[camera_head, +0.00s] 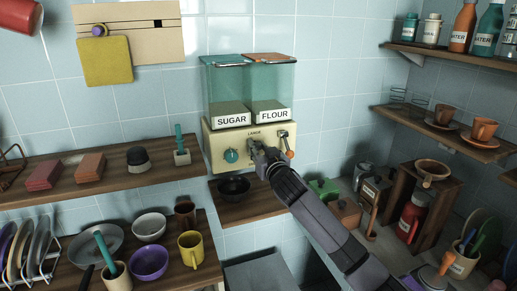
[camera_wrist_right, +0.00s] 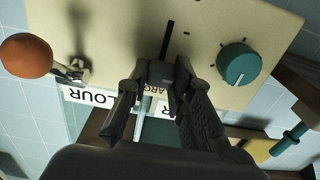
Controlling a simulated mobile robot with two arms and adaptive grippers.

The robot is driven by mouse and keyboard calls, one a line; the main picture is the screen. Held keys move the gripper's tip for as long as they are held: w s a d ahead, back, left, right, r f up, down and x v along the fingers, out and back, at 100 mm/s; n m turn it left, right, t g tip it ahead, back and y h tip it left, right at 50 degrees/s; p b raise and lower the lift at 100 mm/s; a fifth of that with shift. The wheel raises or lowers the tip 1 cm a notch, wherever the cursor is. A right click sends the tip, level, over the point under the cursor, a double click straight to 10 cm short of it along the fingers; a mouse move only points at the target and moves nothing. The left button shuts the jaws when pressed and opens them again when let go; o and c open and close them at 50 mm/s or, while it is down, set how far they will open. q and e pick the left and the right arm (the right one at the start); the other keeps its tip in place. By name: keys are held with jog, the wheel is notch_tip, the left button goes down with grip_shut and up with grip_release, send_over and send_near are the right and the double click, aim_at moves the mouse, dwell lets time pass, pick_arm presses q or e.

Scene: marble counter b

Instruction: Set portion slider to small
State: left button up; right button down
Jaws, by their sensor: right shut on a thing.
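The beige dispenser (camera_head: 219,146) hangs on the tiled wall under two teal bins marked SUGAR and FLOUR. Its front has a vertical slider slot (camera_wrist_right: 170,40), with a LARGE label (camera_head: 254,133) at the upper end. The dark portion slider (camera_wrist_right: 162,72) is between the fingertips of my right gripper (camera_wrist_right: 159,82), close to the LARGE end. The slot shows empty away from that label. In the head view my right gripper (camera_head: 259,150) is at the dispenser front and hides the slider and lower slot. My left gripper is not in view.
A teal dial (camera_wrist_right: 239,64) is on one side of the slot, and a lever with an orange ball (camera_wrist_right: 26,55) on the other. A dark bowl (camera_head: 234,186) stands on the shelf below the dispenser. Shelves with dishes flank it on the left; a cluttered counter is at right.

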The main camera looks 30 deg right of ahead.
jog(key=shift+f, duration=0.15)
notch_tip(320, 180, down, 4)
jog(key=b, duration=0.2)
jog(key=shift+f+b, duration=0.1)
jog(key=shift+b, duration=0.3)
jog(key=c, duration=1.4)
grip_release()
jog(key=v, duration=1.2)
jog(key=shift+f, duration=0.1)
